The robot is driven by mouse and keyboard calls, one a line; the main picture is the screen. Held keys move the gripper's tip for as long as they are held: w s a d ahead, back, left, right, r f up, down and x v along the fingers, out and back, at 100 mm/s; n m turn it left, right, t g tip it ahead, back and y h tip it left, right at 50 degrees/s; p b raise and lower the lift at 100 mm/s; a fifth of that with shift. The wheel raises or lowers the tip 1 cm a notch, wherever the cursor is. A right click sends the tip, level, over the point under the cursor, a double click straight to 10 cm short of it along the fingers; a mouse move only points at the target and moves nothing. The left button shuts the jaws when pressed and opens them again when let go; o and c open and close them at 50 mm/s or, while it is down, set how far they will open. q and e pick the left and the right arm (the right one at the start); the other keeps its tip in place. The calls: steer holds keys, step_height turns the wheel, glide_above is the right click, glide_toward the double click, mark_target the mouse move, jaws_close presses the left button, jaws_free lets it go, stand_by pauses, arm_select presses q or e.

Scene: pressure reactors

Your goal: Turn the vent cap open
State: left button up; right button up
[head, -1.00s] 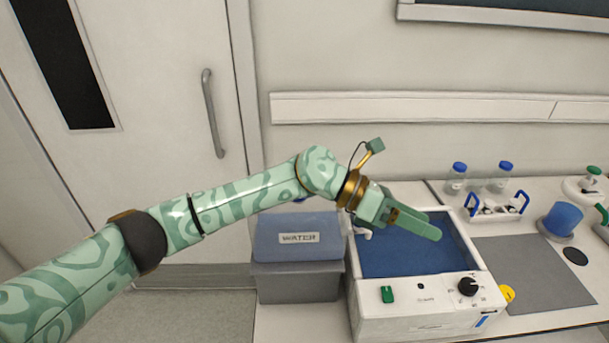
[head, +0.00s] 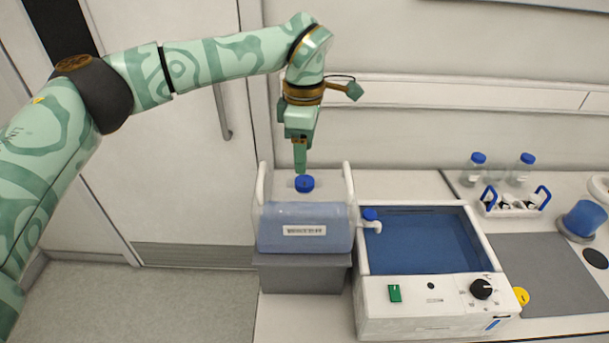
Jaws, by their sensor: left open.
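The vent cap appears to be the small round blue cap (head: 304,184) on top of a translucent container (head: 305,238) of bluish liquid. The container has two white side handles and a white label too blurred to read. My left gripper (head: 300,172) points straight down just above the cap, its fingers seen edge-on, so the gap between them is hard to see. It is open and holds nothing. I cannot tell whether the fingertips touch the cap. A blue-topped white spigot (head: 370,218) sticks out at the container's right side, over the bath. My right gripper is out of view.
The container stands on a grey block (head: 300,276). A white water bath (head: 430,312) with a dial and green switch stands close on its right. Bottles (head: 520,170), a vial rack (head: 514,205), a grey mat (head: 555,265) and a blue vessel (head: 582,218) lie farther right.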

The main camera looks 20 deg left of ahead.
mark_target(304, 180)
arm_select(q)
step_height(304, 180, down, 7)
steer(key=shift+r, duration=0.1)
steer(key=c, duration=1)
